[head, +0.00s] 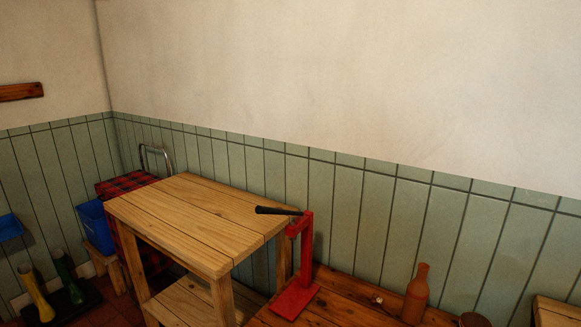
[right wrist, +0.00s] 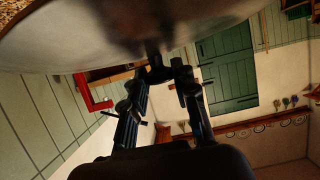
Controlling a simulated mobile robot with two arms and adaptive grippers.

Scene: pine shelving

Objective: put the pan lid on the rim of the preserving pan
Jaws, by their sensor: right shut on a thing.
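The pan lid (right wrist: 60,45) is a large pale metal disc filling the top left of the right wrist view, with a dark blurred patch near its middle. My right gripper (right wrist: 160,72) is shut on its dark knob, with the disc beyond the fingertips. The lid's far edge is cut off by the frame. I cannot make out the preserving pan in either view. Neither gripper shows in the head view, and my left gripper is not seen.
A pine table (head: 195,225) with a lower shelf stands left of centre. Beside it, a red stand with a black handle (head: 300,265) is on a lower wooden bench (head: 350,305), with a brown bottle (head: 416,295). A blue crate (head: 93,220) and boots stand at left.

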